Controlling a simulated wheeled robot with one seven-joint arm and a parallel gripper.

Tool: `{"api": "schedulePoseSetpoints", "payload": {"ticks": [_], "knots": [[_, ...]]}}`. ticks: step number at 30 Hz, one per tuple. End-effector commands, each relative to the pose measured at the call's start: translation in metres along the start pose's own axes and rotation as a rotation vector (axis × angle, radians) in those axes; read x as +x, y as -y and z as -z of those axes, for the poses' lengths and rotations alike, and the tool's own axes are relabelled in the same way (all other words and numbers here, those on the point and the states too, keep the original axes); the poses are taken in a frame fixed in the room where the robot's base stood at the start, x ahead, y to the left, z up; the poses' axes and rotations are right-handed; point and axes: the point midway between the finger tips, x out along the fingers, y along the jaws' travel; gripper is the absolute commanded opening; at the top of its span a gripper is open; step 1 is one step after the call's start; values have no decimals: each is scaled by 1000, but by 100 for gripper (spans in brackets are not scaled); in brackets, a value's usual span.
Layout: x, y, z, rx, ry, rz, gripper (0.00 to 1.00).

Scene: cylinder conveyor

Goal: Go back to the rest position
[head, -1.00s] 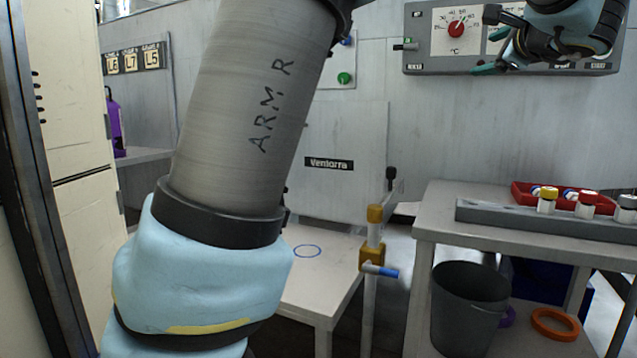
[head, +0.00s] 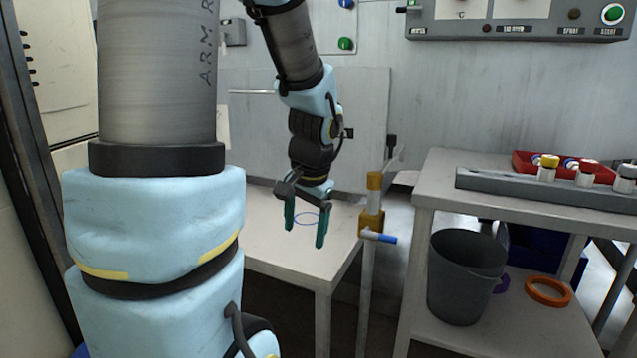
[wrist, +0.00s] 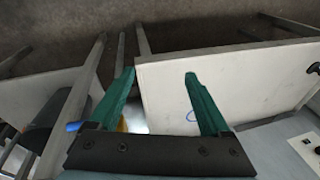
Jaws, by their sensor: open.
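My gripper (head: 305,240) points down in the head view, in front of the white table (head: 262,228). Its two green fingers are apart with nothing between them. My upper arm fills the left of the head view.
A post with a yellow fitting and blue-tipped handle (head: 373,222) stands right of the gripper. Further right, a bench (head: 440,190) carries a grey rack (head: 510,185) with capped vials and a red tray (head: 522,160). A grey bin (head: 462,285) and orange ring (head: 547,292) sit below.

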Motion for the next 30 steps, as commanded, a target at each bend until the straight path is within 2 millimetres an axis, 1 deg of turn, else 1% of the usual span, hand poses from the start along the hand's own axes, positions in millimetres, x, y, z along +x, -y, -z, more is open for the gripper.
{"api": "schedulePoseSetpoints", "payload": {"ticks": [1, 3, 10, 11, 12, 17, 20, 23, 30], "knots": [[6, 1, -16, -87, 11, -30, 81], [13, -2, -34, -198, 20, -67, 81], [29, -8, -82, -532, 44, -149, 81], [15, -5, -76, -515, 40, -146, 81], [8, -4, -74, -509, 39, -146, 81], [-18, 2, -70, -505, 40, -145, 81], [-37, 6, -68, -504, 40, -145, 81], [-62, 11, -64, -503, 40, -145, 81], [-137, 27, -54, -502, 40, -145, 81]]}}
